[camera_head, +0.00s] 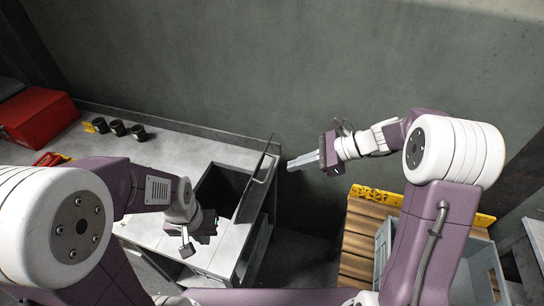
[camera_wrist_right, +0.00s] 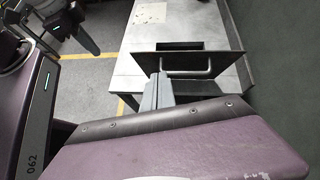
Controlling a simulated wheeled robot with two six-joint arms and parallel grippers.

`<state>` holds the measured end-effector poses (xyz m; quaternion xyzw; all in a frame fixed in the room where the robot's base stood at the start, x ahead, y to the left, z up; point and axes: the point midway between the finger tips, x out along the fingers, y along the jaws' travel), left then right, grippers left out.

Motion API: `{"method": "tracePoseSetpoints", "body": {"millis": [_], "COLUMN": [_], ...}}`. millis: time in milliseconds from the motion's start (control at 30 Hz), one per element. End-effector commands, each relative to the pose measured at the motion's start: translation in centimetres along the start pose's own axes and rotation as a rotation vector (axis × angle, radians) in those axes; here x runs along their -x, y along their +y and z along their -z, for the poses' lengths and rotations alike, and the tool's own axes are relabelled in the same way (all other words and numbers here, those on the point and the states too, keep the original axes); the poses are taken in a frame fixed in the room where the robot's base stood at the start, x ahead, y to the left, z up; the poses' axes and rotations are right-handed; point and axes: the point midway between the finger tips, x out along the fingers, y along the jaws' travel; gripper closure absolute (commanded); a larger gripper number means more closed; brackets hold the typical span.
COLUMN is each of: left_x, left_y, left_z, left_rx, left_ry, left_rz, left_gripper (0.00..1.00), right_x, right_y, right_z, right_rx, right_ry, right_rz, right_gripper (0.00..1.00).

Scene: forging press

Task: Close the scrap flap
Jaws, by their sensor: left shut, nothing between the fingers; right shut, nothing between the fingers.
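The scrap flap (camera_head: 257,190) is a grey panel standing raised at the right edge of a dark opening (camera_head: 220,185) in the bench top. The right wrist view shows the flap's outer face (camera_wrist_right: 222,83) with a bar handle (camera_wrist_right: 190,72), and part of the opening (camera_wrist_right: 180,45) behind it. My right gripper (camera_head: 293,164) is shut and empty, to the right of the flap and pointing left toward it. In the wrist view its fingers (camera_wrist_right: 157,88) overlap the flap's left part; contact cannot be told. My left gripper (camera_head: 188,248) is shut and empty over the bench, front-left of the opening.
The grey bench (camera_head: 185,148) carries several dark cups (camera_head: 118,128) and a red box (camera_head: 38,118) at the left. A wooden pallet (camera_head: 357,240) with a grey crate (camera_head: 384,240) and a yellow edge (camera_head: 376,195) stands at the right. A wall closes off the back.

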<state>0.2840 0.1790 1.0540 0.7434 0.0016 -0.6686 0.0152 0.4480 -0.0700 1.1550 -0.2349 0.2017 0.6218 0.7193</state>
Motion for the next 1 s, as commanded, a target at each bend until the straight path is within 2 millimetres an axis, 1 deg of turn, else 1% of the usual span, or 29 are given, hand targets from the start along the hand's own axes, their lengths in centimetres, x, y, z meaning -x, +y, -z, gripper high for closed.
{"method": "tracePoseSetpoints", "body": {"millis": [33,100,133,233,367,433,567,900,1000], "left_x": [0.1,0.2,0.2,0.2,0.2,0.3,0.8,2.2,3.1], "left_y": [0.0,0.0,0.0,0.0,0.0,0.0,0.0,0.0,0.1], "left_z": [0.0,0.0,0.0,0.0,0.0,0.1,0.1,0.2,0.3], "left_rx": [0.0,0.0,0.0,0.0,0.0,0.0,0.0,0.0,0.0], "left_ry": [0.0,0.0,0.0,0.0,0.0,0.0,0.0,0.0,0.0], "left_rz": [0.0,0.0,0.0,0.0,0.0,0.0,0.0,0.0,0.0], "left_gripper": [1.0,1.0,1.0,1.0,1.0,1.0,1.0,1.0,1.0], "right_x": [0.7,1.6,1.8,2.3,2.3,1.8,-0.2,-7.5,-8.5], "right_y": [-2.1,-4.0,-4.4,-4.9,-4.9,-4.9,-5.0,-5.9,-6.4], "right_z": [1.0,2.4,3.0,4.4,4.6,4.5,4.2,3.6,2.2], "right_rx": [-0.066,-0.128,-0.146,-0.18,-0.182,-0.18,-0.18,-0.179,-0.176], "right_ry": [-0.046,-0.084,-0.092,-0.098,-0.096,-0.096,-0.095,-0.093,-0.093], "right_rz": [0.044,0.089,0.101,0.121,0.122,0.119,0.115,0.115,0.118], "right_gripper": [1.0,1.0,1.0,1.0,1.0,1.0,1.0,1.0,1.0]}}
